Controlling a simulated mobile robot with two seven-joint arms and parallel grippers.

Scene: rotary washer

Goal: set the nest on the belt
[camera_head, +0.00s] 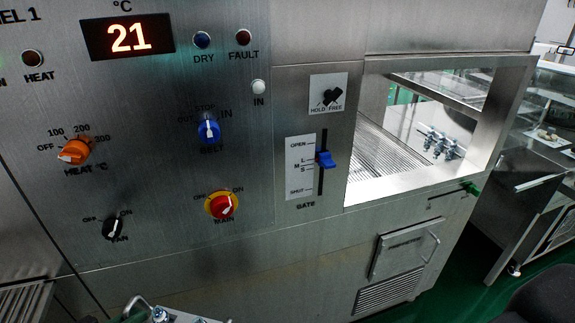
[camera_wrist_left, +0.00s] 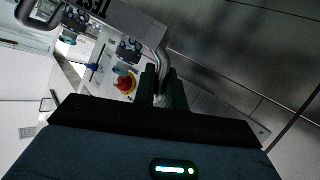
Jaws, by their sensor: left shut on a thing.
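The nest (camera_wrist_left: 118,62) is a metal plate with handles and small chrome fittings, seen in the left wrist view. My left gripper (camera_wrist_left: 160,90) is shut on its bent metal handle (camera_wrist_left: 158,45). In the head view only the top of the nest (camera_head: 178,318) shows at the bottom edge, in front of the machine and well left of its opening. The belt (camera_head: 378,158) is a ribbed metal surface inside the opening at the right. My right gripper is not in view.
The steel panel carries a red-yellow main switch (camera_head: 221,205), a blue belt knob (camera_head: 209,131) and a blue gate lever (camera_head: 325,159). Several chrome fittings (camera_head: 438,143) show through the opening. A green knob (camera_head: 470,187) sits below its right corner. Steel tables stand further right.

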